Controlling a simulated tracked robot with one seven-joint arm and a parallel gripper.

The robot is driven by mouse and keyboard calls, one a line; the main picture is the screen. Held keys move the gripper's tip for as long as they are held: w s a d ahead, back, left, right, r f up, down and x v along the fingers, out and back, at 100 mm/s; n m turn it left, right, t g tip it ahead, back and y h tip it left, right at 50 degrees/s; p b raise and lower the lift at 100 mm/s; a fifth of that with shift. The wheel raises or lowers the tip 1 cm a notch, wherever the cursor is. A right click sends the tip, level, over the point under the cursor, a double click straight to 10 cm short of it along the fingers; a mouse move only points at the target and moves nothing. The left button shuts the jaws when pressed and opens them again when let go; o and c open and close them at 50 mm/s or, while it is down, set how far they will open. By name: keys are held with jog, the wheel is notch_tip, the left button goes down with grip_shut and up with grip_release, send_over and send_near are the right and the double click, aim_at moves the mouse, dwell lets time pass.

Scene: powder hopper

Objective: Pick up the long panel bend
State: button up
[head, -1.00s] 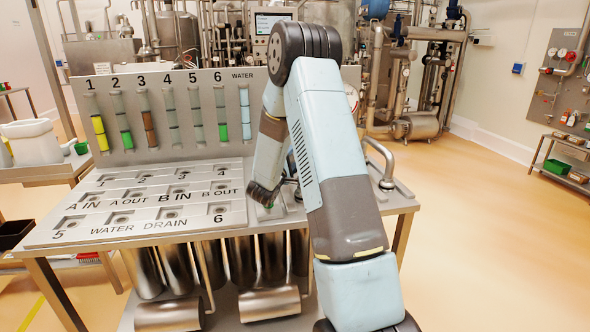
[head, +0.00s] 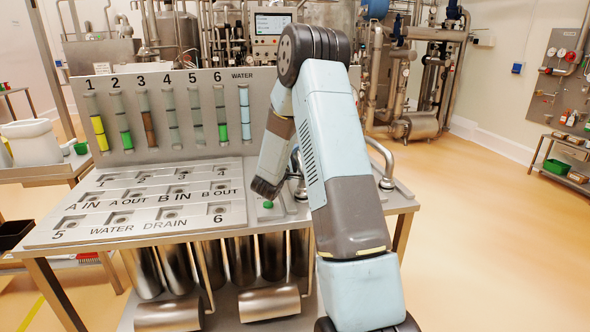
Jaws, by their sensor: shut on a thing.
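My gripper (head: 266,188) is low over the right part of the steel bench, at the end of my bent arm. Its fingers are mostly hidden by the wrist. A shiny curved steel tube, seemingly the long panel bend (head: 296,163), shows just right of the wrist, partly hidden behind my arm. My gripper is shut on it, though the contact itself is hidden. Another shiny bent tube (head: 386,165) stands at the bench's right end, partly hidden by my arm and apart from the gripper.
The labelled port panel (head: 140,205) lies left of the gripper. Behind it stands an upright board (head: 170,105) with several coloured sight tubes. A small green thing (head: 268,204) sits below the wrist. The floor to the right (head: 480,230) is clear.

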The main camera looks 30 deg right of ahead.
jog(key=shift+f, duration=0.1)
grip_shut()
dwell(0.7)
